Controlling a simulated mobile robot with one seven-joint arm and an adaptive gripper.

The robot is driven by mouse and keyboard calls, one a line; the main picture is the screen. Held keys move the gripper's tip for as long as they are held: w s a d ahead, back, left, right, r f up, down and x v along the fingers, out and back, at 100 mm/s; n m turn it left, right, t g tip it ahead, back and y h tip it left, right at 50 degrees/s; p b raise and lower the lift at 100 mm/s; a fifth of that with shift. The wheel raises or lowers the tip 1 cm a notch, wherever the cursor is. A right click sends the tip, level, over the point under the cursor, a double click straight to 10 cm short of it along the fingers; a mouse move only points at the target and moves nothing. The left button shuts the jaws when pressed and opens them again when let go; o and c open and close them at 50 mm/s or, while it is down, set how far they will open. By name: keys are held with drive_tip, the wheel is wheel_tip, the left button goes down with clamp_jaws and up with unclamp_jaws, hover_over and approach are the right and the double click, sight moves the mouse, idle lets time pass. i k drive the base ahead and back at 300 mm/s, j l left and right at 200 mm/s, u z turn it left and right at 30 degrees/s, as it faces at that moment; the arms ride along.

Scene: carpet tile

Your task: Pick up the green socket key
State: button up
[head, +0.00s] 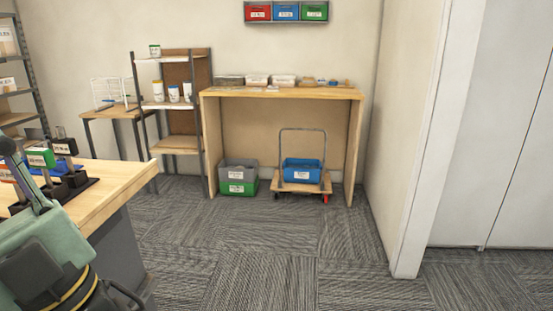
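The green socket key (41,157) appears to be the upright piece with a green, white-labelled head at the far left of the head view. It stands on a dark stem in a black holder (84,187) on a wooden-topped table (112,184). A similar key with a black, white-labelled head (64,147) stands just behind and to its right. An orange-red one (6,173) is partly cut off at the left edge. My arm covers the lower left corner in front of the table. My gripper's fingertips cannot be made out.
A wooden bench (283,92) with small boxes on top stands at the back wall. Beneath it are stacked grey and green crates (238,188) and a cart with a blue crate (302,171). A shelf rack (176,144) stands beside it. The carpet (262,245) in the middle is clear.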

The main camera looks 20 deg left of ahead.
sight(43, 159)
drive_tip(key=i+l+u, duration=0.1)
drive_tip(key=u, duration=0.3)
drive_tip(key=i+l+u, duration=0.25)
drive_tip(key=u, duration=0.2)
drive_tip(key=i+l+u, duration=0.2)
drive_tip(key=u, duration=0.2)
